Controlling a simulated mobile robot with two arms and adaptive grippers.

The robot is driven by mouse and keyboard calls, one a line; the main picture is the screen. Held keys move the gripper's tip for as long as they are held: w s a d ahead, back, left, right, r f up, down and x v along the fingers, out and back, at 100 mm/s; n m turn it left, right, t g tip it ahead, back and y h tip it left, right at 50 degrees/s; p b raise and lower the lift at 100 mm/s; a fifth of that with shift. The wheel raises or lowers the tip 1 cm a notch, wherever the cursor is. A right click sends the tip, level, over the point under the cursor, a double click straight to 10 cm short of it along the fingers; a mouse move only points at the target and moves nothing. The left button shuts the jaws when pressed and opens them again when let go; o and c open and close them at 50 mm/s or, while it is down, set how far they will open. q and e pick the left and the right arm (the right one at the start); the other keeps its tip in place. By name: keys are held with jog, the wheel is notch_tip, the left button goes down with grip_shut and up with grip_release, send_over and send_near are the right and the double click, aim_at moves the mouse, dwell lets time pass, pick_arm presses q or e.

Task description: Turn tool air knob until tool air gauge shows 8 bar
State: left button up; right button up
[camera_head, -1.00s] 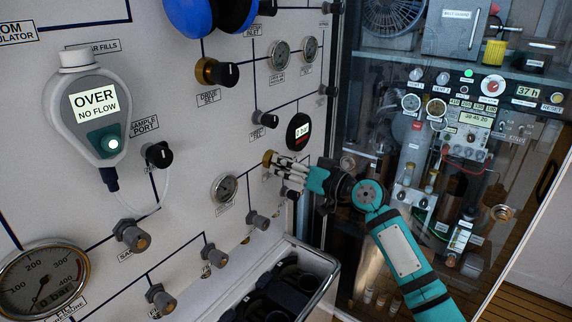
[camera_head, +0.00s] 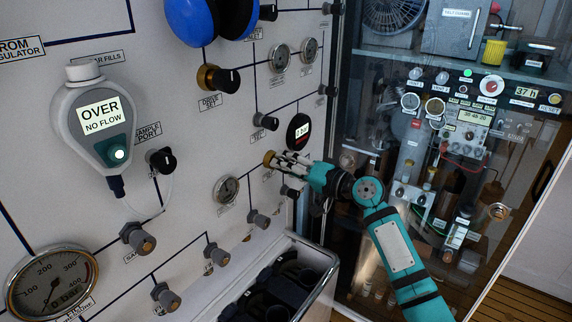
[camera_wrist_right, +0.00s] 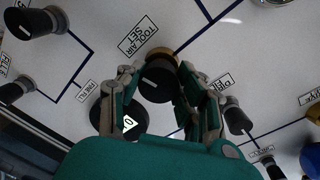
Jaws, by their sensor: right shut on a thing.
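The tool air knob (camera_wrist_right: 157,80) is black with a brass collar, on the white panel beside the "TOOL AIR SET" label in the right wrist view. My right gripper (camera_wrist_right: 157,88) has its fingers around the knob, touching its sides. In the head view my right gripper (camera_head: 280,161) is at the panel, by the knob's brass collar (camera_head: 268,158). The tool air gauge (camera_head: 298,131) is a round black digital gauge just above the gripper and appears to read 0 bar. It also shows in the right wrist view (camera_wrist_right: 121,122), partly covered by a finger. My left gripper is out of view.
Other knobs sit close by on the panel, such as one (camera_wrist_right: 236,117) right of the gripper in the wrist view. A small dial gauge (camera_head: 226,189) is left of it. An open bin (camera_head: 325,272) projects below. A glass-fronted cabinet (camera_head: 350,80) stands at right.

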jog(key=shift+d+f, duration=0.1)
jog(key=shift+f, duration=0.1)
jog(key=o, duration=1.2)
jog(key=shift+r, duration=0.1)
jog(key=v, duration=1.2)
jog(key=shift+d+r, duration=0.1)
dwell(1.4)
